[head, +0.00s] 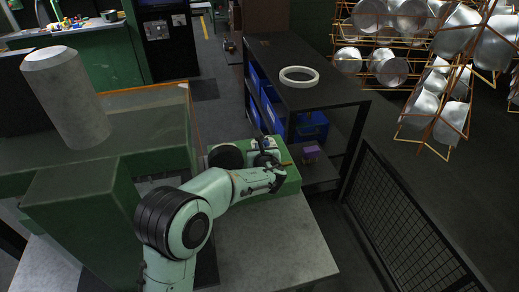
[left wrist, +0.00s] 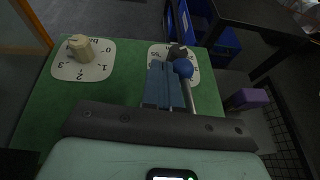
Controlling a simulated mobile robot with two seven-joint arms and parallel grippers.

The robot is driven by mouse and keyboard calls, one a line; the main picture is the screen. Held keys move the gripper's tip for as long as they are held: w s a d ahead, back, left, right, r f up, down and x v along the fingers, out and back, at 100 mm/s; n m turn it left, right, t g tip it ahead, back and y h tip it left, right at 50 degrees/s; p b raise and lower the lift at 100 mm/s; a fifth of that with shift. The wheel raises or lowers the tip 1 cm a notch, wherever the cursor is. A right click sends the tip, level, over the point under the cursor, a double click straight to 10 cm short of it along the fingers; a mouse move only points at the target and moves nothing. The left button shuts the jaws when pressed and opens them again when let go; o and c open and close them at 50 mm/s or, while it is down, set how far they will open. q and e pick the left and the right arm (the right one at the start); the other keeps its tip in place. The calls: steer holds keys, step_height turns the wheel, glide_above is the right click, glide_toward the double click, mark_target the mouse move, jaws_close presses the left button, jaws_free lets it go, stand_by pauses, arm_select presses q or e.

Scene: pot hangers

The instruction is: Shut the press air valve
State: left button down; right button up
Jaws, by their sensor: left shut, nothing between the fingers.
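A green control box (head: 285,186) stands at the end of the pale table. In the left wrist view its green top (left wrist: 115,95) carries a left white dial plate (left wrist: 66,68) with a tan knob (left wrist: 81,47) and the figures 0 to 3. A right white dial plate (left wrist: 207,73) has a dark knob (left wrist: 177,51), partly hidden. A blue ball on a grey rod (left wrist: 183,68) stands right beside my left gripper (left wrist: 165,68); I cannot tell whether they touch. My left gripper is shut and empty over the box. Which part is the air valve is unclear. My right gripper is not visible.
A dark shelf table (head: 320,97) with a white ring (head: 299,77) and blue bins (head: 310,128) stands beyond the box. A mesh fence (head: 405,225) runs at the right. Metal pots (head: 388,67) hang on copper racks. A grey cylinder (head: 66,97) stands at the left.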

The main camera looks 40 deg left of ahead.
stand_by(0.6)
arm_select(q)
steer(key=v, duration=1.3)
steer(key=shift+r, duration=0.15)
steer(key=shift+s, duration=0.15)
